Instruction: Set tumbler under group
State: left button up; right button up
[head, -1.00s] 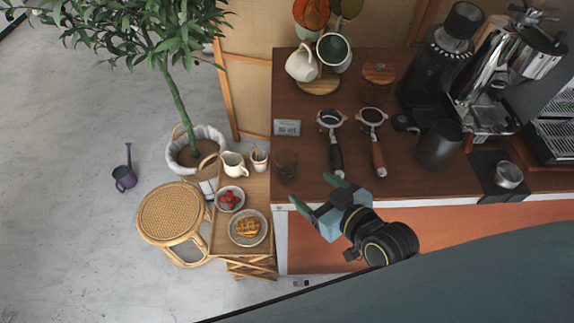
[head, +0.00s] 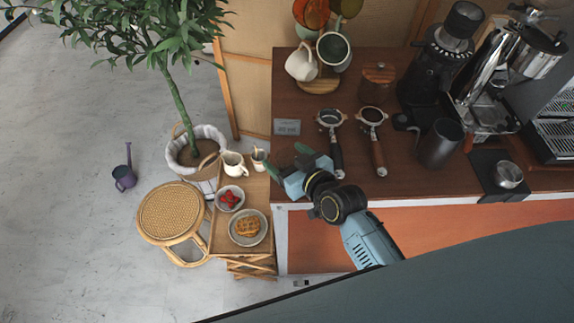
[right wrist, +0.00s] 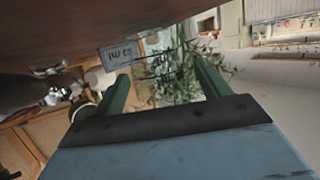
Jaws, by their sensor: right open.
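The small clear tumbler that stood at the counter's left front corner is hidden behind my right gripper (head: 288,157) in the head view. That gripper is open, its two green fingers spread over that corner. In the right wrist view the open fingers (right wrist: 160,75) frame a faint clear shape near the small sign (right wrist: 118,54); I cannot tell for sure that it is the tumbler. The espresso machine (head: 512,58) with its group stands at the counter's right, far from the gripper. My left gripper is not in view.
Two portafilters (head: 331,118) (head: 371,116) lie right of the gripper. Mugs (head: 301,63) are at the back. A side tray with a waffle plate (head: 248,228) and creamer (head: 233,164) sits left.

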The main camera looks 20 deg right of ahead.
jog(key=shift+x, duration=0.95)
jog(key=shift+r, duration=0.1)
jog(key=c, duration=1.2)
